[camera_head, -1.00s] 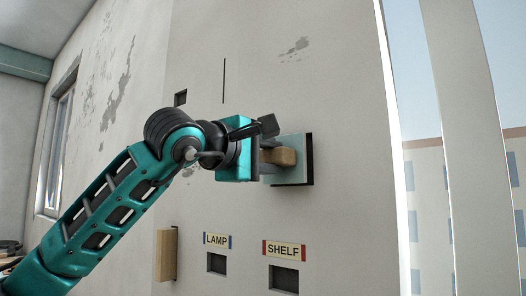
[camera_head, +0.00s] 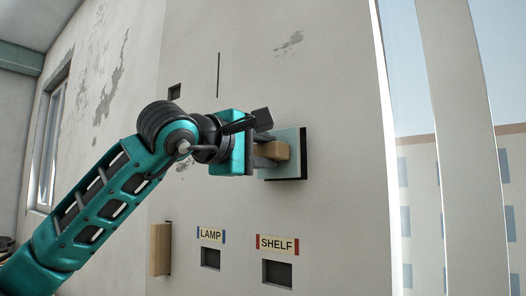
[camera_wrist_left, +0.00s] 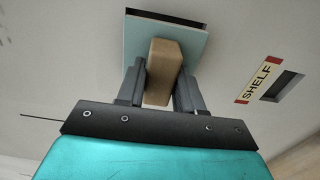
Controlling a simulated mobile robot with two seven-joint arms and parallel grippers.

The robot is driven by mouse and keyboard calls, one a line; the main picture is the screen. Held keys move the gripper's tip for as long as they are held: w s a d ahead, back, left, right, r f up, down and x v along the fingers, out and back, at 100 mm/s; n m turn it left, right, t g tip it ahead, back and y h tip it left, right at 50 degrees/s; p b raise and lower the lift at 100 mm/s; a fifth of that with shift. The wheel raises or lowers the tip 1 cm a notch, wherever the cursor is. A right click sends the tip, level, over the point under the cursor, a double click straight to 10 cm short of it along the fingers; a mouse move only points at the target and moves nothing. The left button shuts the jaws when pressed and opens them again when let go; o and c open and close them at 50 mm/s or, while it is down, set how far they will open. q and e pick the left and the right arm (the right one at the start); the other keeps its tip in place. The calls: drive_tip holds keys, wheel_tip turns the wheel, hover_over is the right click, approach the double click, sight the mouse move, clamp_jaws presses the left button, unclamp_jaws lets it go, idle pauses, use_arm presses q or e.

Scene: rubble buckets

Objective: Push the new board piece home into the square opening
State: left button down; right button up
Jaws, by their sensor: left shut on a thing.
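The new board piece (camera_head: 290,170) is a pale blue-green square plate with a wooden block handle (camera_head: 277,151) on its face. It is at the wall; a dark strip of the square opening (camera_head: 304,152) shows along its right side. My left gripper (camera_head: 268,150) is shut on the wooden handle. In the left wrist view, the fingers (camera_wrist_left: 161,78) flank the handle (camera_wrist_left: 163,60), and the dark strip (camera_wrist_left: 165,19) shows along the board's far edge (camera_wrist_left: 140,30). How deep the board sits is hidden. My right gripper is not in view.
Below the board are two small dark recesses under a LAMP label (camera_head: 211,235) and a SHELF label (camera_head: 277,244). A wooden block (camera_head: 160,249) sticks out from the wall at lower left. A narrow slot (camera_head: 218,75) and a small square hole (camera_head: 174,91) are above. A window opening lies right.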

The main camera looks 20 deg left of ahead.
use_arm(q)
drive_tip(key=shift+w+d, duration=0.1)
drive_tip(key=shift+w, duration=0.05)
idle(0.4)
drive_tip(key=shift+p+x, duration=0.6)
drive_tip(key=shift+x, duration=0.65)
drive_tip(key=shift+w, duration=0.1)
drive_tip(key=c, duration=0.6)
unclamp_jaws()
drive_tip(key=shift+c, duration=0.2)
drive_tip(key=shift+o, duration=0.4)
drive_tip(key=o, duration=0.6)
drive_tip(key=shift+c, duration=0.2)
